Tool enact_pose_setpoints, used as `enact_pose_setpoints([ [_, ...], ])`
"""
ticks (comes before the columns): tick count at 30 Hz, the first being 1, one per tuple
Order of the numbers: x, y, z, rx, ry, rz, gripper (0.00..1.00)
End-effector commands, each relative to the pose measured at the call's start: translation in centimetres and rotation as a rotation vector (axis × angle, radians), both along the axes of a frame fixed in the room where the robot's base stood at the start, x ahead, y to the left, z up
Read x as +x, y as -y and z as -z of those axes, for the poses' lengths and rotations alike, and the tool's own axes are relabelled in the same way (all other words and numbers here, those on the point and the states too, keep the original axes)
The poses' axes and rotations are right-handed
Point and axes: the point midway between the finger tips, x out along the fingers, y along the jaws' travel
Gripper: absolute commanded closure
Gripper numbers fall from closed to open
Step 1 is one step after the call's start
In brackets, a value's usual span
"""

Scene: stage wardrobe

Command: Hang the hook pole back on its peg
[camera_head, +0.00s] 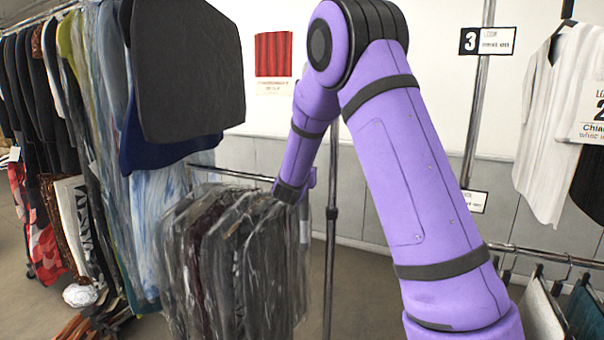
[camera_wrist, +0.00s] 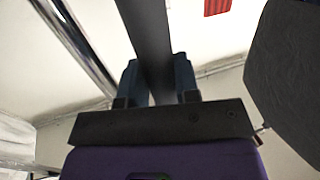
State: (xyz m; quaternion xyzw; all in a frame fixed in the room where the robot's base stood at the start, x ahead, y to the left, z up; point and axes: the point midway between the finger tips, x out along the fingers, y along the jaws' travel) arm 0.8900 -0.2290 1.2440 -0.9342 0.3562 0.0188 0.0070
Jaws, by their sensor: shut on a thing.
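In the wrist view my gripper (camera_wrist: 156,72) is shut on a long dark grey bar, which I take to be the hook pole (camera_wrist: 147,28). The bar passes between the two fingers and runs out of the top of the picture. Its ends and any hook are out of view. In the head view my purple arm bends over and reaches down to the garment rail; the fingers and the pole cannot be made out there. I cannot make out the peg in either view.
Bagged dark clothes (camera_head: 240,255) hang by my wrist. A large dark garment (camera_head: 188,70) hangs at upper left; a packed rack fills the left. A red poster (camera_head: 273,54) is on the wall. An upright metal post (camera_head: 478,100) and white shirt (camera_head: 545,125) stand right.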

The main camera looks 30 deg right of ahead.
Motion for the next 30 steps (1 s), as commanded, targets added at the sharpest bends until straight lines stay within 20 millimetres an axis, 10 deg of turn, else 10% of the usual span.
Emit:
enact_pose_setpoints([
  [30, 1.6, 2.3, -0.1, -0.001, 0.002, 0.0, 1.0],
])
